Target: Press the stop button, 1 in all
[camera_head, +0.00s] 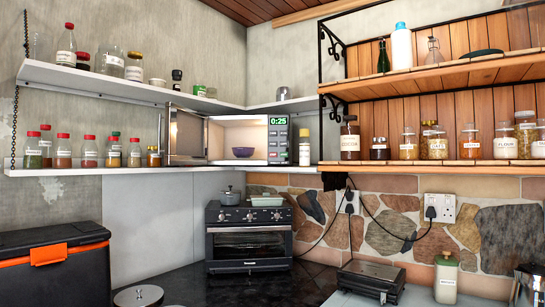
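A microwave (262,163) stands on the lower shelf in the corner. Its door (187,137) is swung open to the left. The inside is lit, and a dark purple bowl (242,152) sits in it. The control panel (278,142) is on the right of the opening, with a green display (278,120) reading 0:25. Small buttons show below the display, but they are too small to tell which one is stop. My gripper is not in view.
A white spray can (304,148) stands just right of the microwave. Several spice jars (89,152) line the shelf to the left. A toaster oven (248,243) stands on the counter below. The space before the panel looks clear.

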